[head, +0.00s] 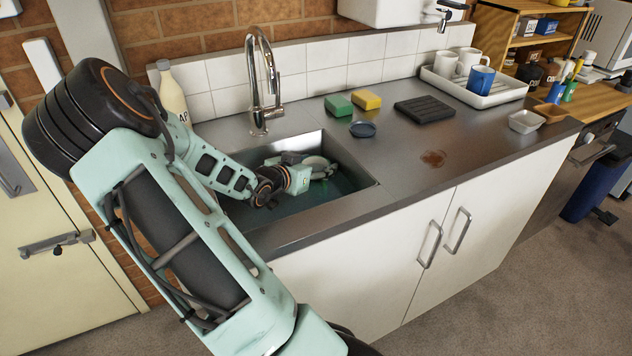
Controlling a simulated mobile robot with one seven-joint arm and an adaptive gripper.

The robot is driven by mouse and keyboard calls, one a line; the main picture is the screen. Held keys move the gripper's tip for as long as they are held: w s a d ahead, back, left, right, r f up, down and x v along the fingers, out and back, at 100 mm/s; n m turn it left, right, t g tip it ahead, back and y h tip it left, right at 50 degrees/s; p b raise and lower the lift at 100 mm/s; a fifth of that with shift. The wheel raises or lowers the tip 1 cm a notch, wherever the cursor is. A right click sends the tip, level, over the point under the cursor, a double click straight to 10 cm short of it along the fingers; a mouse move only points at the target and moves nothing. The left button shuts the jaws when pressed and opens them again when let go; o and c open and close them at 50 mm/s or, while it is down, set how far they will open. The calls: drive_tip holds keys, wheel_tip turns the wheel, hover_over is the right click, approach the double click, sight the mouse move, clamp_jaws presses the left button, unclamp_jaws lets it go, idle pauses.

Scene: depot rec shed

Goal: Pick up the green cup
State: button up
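I cannot make out a green cup in the head view. My gripper (326,168) is down inside the sink (362,184), at its right-hand part. The gripper is small and turned side-on, so I cannot tell whether its fingers are open or shut or whether they hold anything. Green-tinted water or a green sink bottom shows around it. My arm hides the left part of the sink.
The steel tap (264,85) stands behind the sink. A green sponge (338,105), a yellow sponge (367,99), a dark round dish (363,129) and a black ribbed mat (424,109) lie right. A white tray (497,97) holds white mugs and a blue mug (481,79).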

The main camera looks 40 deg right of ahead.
drive_tip(key=c, duration=0.7)
drive_tip(key=shift+c, duration=0.5)
drive_tip(key=shift+r, duration=0.15)
